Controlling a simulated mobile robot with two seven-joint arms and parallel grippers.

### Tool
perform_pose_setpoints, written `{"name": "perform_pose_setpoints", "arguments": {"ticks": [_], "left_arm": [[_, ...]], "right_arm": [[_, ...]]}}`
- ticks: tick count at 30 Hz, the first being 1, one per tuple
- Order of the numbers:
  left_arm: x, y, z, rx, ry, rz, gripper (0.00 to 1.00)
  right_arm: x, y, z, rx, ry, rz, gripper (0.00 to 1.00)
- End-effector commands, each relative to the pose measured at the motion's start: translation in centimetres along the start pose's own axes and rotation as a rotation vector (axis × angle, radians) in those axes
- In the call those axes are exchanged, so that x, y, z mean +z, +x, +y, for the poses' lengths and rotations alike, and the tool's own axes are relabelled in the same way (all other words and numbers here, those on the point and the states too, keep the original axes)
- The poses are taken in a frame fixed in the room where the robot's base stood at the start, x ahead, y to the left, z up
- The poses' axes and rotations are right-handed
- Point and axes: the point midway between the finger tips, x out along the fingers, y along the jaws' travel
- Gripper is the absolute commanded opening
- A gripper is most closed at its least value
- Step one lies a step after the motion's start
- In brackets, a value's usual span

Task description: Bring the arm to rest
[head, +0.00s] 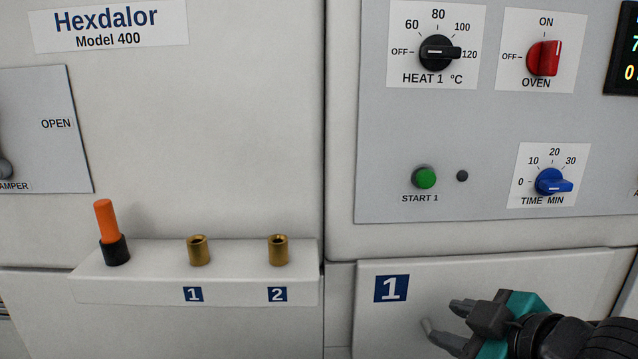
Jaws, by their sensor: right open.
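My right gripper (445,318) is at the lower right of the head view, in front of the pale panel labelled 1 (500,275). Its two grey fingers point left and stand apart, with nothing between them. Its body is teal and dark grey, and my black arm comes in from the lower right corner. I cannot tell whether the fingers touch the panel. My left gripper is not in view.
A white ledge (240,290) at left bears an orange plug in a black socket (107,232) and two brass sockets, 1 (199,251) and 2 (278,250). Above right, a control panel (400,130) carries a black heat knob (438,53), red oven knob (543,59), green button (424,178) and blue timer knob (551,182).

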Motion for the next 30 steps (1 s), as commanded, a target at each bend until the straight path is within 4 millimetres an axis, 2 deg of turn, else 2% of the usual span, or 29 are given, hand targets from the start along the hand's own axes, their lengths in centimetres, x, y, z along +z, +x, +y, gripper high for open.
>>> {"name": "perform_pose_setpoints", "arguments": {"ticks": [1,4,9,18,19,20,30], "left_arm": [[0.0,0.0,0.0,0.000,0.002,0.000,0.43],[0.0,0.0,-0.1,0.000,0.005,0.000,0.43],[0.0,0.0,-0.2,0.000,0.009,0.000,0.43],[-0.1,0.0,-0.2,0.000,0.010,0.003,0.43],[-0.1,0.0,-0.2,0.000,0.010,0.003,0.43],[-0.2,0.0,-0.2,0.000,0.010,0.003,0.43],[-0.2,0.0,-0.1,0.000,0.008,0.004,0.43]], "right_arm": [[2.1,0.6,-2.0,-0.031,0.082,-0.054,0.40],[6.2,1.1,-5.4,-0.061,0.231,-0.172,0.40],[12.6,0.3,-10.9,-0.089,0.452,-0.383,0.40],[20.3,-3.9,-18.8,-0.094,0.708,-0.710,0.40],[20.9,-4.5,-19.5,-0.092,0.728,-0.743,0.40],[21.0,-3.9,-19.5,-0.084,0.727,-0.724,0.40],[19.8,3.1,-19.5,-0.025,0.702,-0.393,0.40]]}}
